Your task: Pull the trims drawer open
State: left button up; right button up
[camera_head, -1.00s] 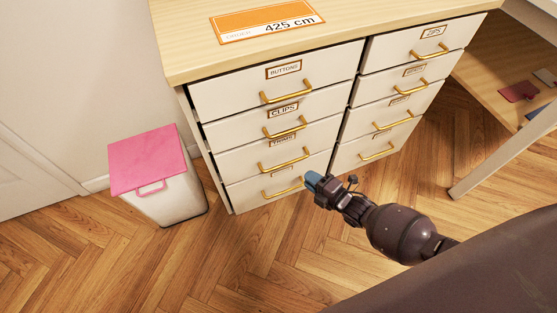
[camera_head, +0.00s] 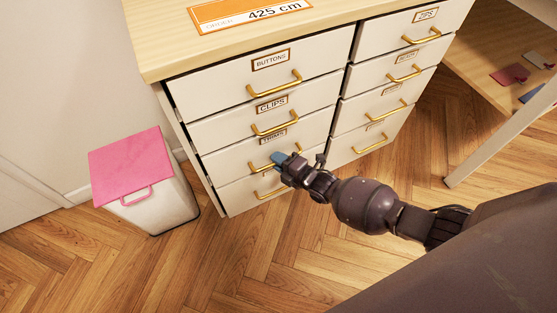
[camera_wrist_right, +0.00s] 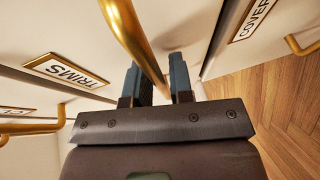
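The trims drawer (camera_head: 228,161) is third down in the left column of the cabinet and looks shut, about level with its neighbours. Its label also shows in the right wrist view (camera_wrist_right: 65,70). Its gold handle (camera_wrist_right: 130,38) runs between the fingers of my right gripper (camera_wrist_right: 158,84). The fingers stand apart, with a small gap showing beside the bar, so it looks open around the handle. In the head view, my right gripper (camera_head: 281,161) is at the right part of this handle and hides some of it. My left gripper is not in view.
The buttons drawer (camera_head: 215,88) and clips drawer (camera_head: 222,126) are above, with another drawer (camera_head: 235,195) below. A second column of drawers (camera_head: 385,75) is to the right. A white bin with a pink lid (camera_head: 130,165) stands left of the cabinet. The floor in front is clear.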

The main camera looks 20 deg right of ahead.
grip_shut()
jog(key=shift+s, duration=0.1)
